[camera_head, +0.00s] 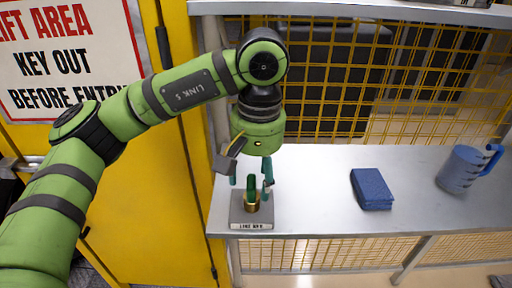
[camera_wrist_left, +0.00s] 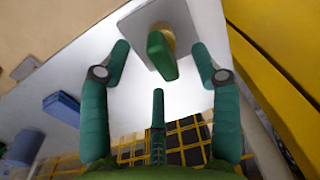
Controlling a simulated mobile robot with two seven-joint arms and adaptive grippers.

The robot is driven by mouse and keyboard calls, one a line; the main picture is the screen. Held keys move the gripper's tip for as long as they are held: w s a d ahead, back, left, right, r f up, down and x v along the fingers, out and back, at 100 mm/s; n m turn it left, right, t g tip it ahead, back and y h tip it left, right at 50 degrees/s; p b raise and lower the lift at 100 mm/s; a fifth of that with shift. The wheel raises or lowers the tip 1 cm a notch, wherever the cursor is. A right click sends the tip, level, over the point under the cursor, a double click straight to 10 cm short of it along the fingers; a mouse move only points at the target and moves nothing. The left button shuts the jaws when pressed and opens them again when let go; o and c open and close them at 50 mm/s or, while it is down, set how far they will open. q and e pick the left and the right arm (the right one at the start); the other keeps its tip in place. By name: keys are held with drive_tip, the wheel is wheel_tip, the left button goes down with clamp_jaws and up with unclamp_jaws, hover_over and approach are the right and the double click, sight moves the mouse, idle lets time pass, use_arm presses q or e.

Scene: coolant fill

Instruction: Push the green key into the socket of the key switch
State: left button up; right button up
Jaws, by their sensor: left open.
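The green key (camera_head: 252,190) stands upright at the brass ring of the key switch (camera_head: 239,214), a grey block with a label on its front, on the metal shelf. How deep the key sits in the socket I cannot tell. My left gripper (camera_head: 252,184) is open just above and behind the key, its fingers apart on either side. In the left wrist view, the green key (camera_wrist_left: 161,54) and the switch's grey plate (camera_wrist_left: 182,14) lie beyond the open fingertips of the left gripper (camera_wrist_left: 160,58). The key is not touched there. My right gripper is not in view.
A blue folded cloth or sponge (camera_head: 371,189) and a blue jug (camera_head: 462,170) stand on the metal shelf (camera_head: 310,205) to the right. A yellow mesh guard (camera_head: 400,100) rises behind. A yellow door with a sign (camera_head: 60,60) is at left. The shelf between switch and cloth is clear.

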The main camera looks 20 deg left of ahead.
use_arm(q)
wheel_tip(320, 180, up, 9)
drive_tip(key=shift+d, duration=0.25)
drive_tip(key=shift+f, duration=0.1)
